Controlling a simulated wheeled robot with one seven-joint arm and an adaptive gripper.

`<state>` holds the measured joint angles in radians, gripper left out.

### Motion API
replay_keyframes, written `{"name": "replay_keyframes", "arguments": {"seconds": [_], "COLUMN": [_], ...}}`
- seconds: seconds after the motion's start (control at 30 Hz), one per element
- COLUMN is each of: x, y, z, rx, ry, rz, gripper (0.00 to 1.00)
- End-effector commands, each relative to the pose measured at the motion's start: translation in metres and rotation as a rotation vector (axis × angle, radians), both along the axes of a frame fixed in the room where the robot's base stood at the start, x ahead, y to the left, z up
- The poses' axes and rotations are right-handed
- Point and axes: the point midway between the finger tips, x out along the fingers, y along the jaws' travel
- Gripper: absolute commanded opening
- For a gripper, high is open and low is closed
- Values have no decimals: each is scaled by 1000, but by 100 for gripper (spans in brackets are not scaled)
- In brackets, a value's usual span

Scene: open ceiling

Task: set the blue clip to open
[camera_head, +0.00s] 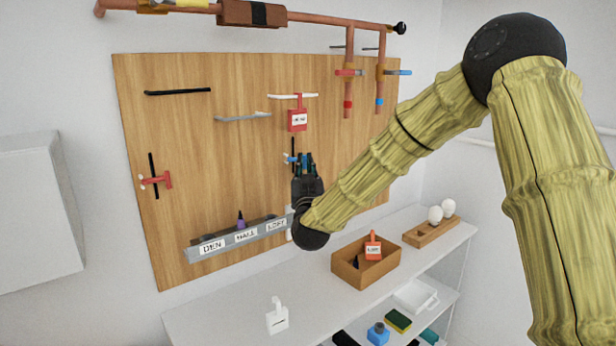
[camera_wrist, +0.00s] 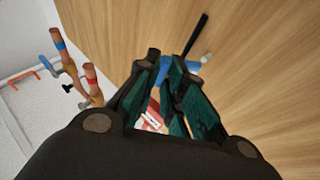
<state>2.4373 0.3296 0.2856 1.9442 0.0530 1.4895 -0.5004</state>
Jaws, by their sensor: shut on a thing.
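The blue clip (camera_head: 291,159) sits on a short upright black line on the wooden board, partly hidden behind my gripper. My gripper (camera_head: 304,160) is at the board with its fingers shut on the blue clip. In the wrist view the blue clip (camera_wrist: 181,74) shows between and beyond the fingertips (camera_wrist: 167,64), with the black line (camera_wrist: 196,35) running up from it. A small pale part (camera_wrist: 206,58) shows beside the clip. How far the clip is turned is hard to tell, as the fingers cover much of it.
A red clip (camera_head: 157,180) sits on another black line at the board's left. A red tag (camera_head: 298,120) hangs above my gripper. A labelled grey rail (camera_head: 205,253) runs below. Copper pipes (camera_head: 348,97) with red and blue valves stand upper right. A shelf (camera_head: 215,317) holds a wooden box (camera_head: 346,275).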

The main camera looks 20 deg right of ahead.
Motion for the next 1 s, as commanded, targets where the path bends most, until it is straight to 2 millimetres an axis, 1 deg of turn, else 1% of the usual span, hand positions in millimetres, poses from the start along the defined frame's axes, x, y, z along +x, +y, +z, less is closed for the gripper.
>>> {"name": "replay_keyframes", "arguments": {"seconds": [0.03, 0.5, 0.7, 1.0], "x": [-1, -8, -9, -9], "y": [5, 24, 30, 33], "z": [-5, -1, 0, 2], "rx": [-3, -1, 0, 0], "ry": [-1, -2, -3, -3], "rz": [-36, -367, -456, -517], "gripper": [0, 0, 0, 0]}}
